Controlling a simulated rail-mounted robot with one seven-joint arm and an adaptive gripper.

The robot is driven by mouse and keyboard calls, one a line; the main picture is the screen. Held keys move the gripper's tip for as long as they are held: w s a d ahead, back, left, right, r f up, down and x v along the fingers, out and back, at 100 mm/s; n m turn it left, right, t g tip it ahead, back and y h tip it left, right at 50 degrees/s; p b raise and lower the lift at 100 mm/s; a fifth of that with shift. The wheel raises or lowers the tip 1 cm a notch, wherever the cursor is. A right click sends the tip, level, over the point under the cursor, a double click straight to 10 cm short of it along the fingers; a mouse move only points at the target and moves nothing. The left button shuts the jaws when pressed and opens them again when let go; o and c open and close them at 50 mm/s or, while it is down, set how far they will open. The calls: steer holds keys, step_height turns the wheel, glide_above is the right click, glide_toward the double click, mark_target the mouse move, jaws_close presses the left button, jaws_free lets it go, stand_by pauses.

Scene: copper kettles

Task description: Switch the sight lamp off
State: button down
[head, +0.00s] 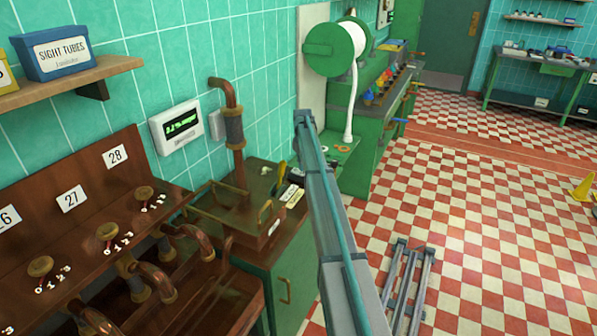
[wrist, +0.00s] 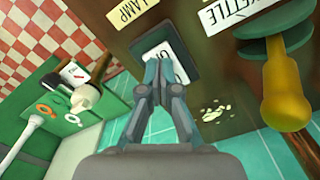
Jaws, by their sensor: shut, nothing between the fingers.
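In the head view, my arm crosses the middle and hides much of the panel's right side; I cannot make out the gripper there.
A brass-coloured handle (wrist: 285,100) on a green base stands right of the switch, near a white KETTLE label (wrist: 243,14). In the head view, copper pipes (head: 234,130) rise left of my arm, and a green bench (head: 385,125) stands behind.

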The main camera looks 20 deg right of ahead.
steer(key=shift+r+p, duration=0.9)
steer(key=shift+r, duration=1.9)
